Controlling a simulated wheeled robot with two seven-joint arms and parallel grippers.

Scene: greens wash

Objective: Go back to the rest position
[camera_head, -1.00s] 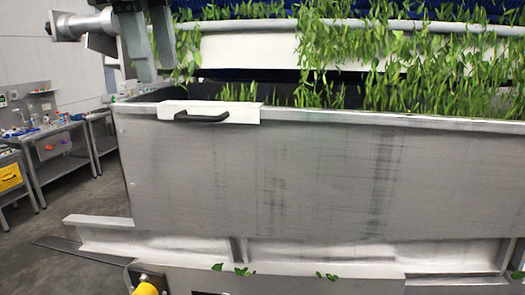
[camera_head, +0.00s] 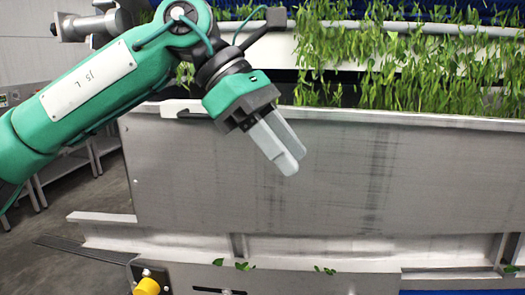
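My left arm comes in from the left, green with a grey wrist. My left gripper (camera_head: 292,163) hangs in front of the metal wash tank (camera_head: 330,185), its pale fingers pointing down and to the right. The fingers overlap in this view, so I cannot tell if there is a gap between them. No object shows in the fingers. My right gripper is not in view.
Leafy greens (camera_head: 345,60) hang over the tank's rear edge. My arm partly hides a black handle on the tank rim. A yellow knob (camera_head: 147,287) is at the bottom. Steel tables stand behind at left. A few leaves (camera_head: 243,266) lie on the lower ledge.

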